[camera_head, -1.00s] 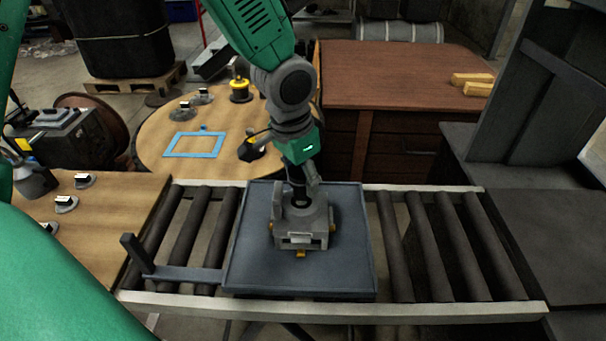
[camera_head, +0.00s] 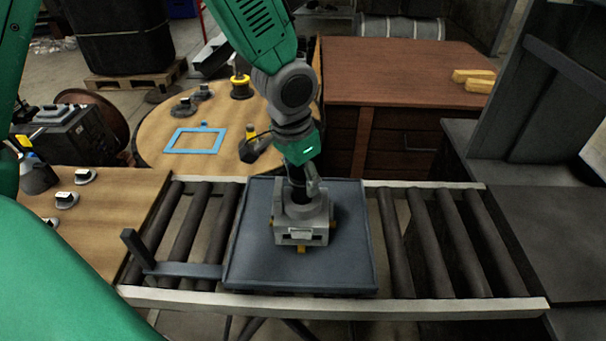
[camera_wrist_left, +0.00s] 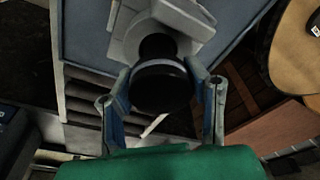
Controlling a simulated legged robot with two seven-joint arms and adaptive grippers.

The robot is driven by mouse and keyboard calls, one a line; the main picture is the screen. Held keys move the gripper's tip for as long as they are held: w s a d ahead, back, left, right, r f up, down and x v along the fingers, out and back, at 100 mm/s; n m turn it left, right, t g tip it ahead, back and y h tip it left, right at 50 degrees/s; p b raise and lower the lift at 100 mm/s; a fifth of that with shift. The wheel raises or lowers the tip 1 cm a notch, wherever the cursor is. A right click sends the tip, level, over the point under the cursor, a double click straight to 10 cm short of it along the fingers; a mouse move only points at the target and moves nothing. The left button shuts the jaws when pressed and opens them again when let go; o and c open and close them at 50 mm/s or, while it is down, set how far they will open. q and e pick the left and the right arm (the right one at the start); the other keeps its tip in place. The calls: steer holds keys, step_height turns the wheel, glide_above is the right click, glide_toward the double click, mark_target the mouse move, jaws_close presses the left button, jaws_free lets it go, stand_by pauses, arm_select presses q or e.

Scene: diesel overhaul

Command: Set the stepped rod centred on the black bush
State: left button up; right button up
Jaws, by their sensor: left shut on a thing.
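My left gripper (camera_head: 302,190) is above the grey block (camera_head: 302,225) on the dark tray. In the left wrist view its two fingers (camera_wrist_left: 160,82) are shut around a black, wide-headed round piece, which looks like the stepped rod (camera_wrist_left: 160,88). The rod's narrower dark part (camera_wrist_left: 158,46) runs down to the top of the block. In the head view the rod (camera_head: 300,194) is a small dark upright shape between the fingers. The black bush cannot be told apart from it, so I cannot tell contact or centring. My right gripper does not show.
The tray (camera_head: 250,270) rests on a roller conveyor with free rollers (camera_head: 450,240) to the right. A dark bracket (camera_head: 180,270) stands at its left. Behind are a round wooden table (camera_head: 160,140) with a blue frame (camera_head: 195,140) and a brown cabinet (camera_head: 400,80).

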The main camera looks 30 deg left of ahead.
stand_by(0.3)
arm_select(q)
steer(key=o, duration=1.7)
steer(key=shift+f, duration=0.1)
steer(key=shift+o, duration=0.2)
step_height(320, 180, up, 9)
steer(key=p, duration=0.9)
steer(key=shift+p, duration=0.35)
steer(key=shift+s, duration=0.1)
